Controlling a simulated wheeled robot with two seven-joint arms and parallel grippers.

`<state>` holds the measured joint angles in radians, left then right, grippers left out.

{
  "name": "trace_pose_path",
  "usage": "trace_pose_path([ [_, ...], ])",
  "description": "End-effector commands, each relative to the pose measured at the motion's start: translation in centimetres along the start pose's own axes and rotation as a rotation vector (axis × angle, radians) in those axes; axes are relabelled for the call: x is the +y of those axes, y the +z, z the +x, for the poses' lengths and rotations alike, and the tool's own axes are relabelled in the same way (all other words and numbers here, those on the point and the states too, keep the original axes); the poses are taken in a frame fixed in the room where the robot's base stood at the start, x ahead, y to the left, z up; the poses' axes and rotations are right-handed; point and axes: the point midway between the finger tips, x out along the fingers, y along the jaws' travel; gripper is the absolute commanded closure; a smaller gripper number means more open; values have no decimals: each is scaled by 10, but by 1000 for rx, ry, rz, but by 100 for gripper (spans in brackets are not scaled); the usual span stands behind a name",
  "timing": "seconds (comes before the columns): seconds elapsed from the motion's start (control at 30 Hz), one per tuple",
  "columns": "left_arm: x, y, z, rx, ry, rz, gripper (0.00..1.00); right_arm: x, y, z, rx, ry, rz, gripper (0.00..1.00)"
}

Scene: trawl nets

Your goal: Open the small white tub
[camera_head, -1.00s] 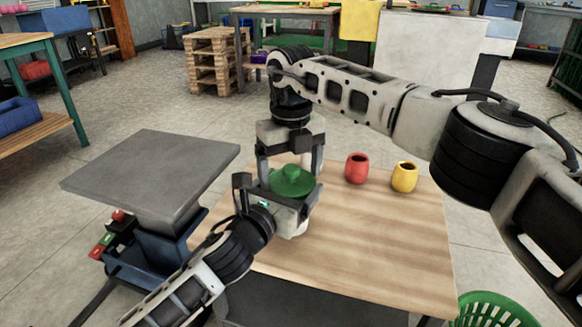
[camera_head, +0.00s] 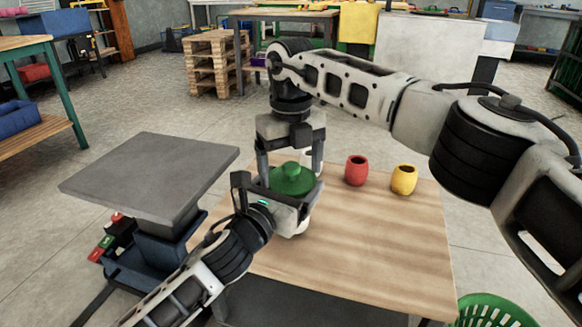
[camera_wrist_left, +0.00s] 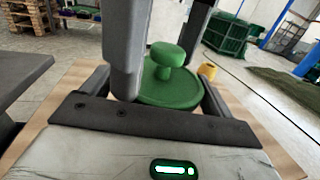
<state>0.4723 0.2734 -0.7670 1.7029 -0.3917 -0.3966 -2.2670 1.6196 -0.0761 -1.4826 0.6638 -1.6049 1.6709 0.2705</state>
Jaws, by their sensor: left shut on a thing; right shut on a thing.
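The small white tub (camera_head: 302,226) is mostly hidden behind my left gripper, at the left part of the wooden table. Its round green lid (camera_head: 291,181) with a knob faces up. The lid also shows in the left wrist view (camera_wrist_left: 172,88). My left gripper (camera_head: 280,199) reaches in from the lower left and is shut on the tub below the lid. My right gripper (camera_head: 291,170) points down from above, its fingers on either side of the lid, shut on it. I cannot tell whether a gap lies between lid and tub.
A red cup (camera_head: 356,171) and a yellow cup (camera_head: 404,179) stand on the wooden table (camera_head: 370,245), right of the grippers. The table's front and right are clear. A grey-topped lift stand (camera_head: 150,178) is at the left. A green basket (camera_head: 493,312) is at the lower right.

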Motion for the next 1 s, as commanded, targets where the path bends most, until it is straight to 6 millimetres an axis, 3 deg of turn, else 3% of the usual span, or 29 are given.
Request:
trace_pose_path([
  [0.03, 2, -21, -2, 48, 12, -2, 54, 3, 2, -10, -15, 5, -3, 41],
  [0.4, 3, -21, -3, 48, 12, -3, 54, 5, 2, -11, -16, -16, -6, 41],
  [0.43, 3, -21, -3, 49, 12, -2, 54, 5, 2, -12, -16, -28, -6, 63],
  [0.47, 2, -21, -3, 48, 12, -2, 55, 5, 2, -13, -16, -42, -7, 98],
  [0.5, 2, -21, -3, 47, 12, -2, 55, 5, 2, -13, -15, -64, -7, 100],
  [1.0, 3, -16, -2, 36, 12, 1, 54, -1, 2, -15, -12, -145, 1, 99],
])
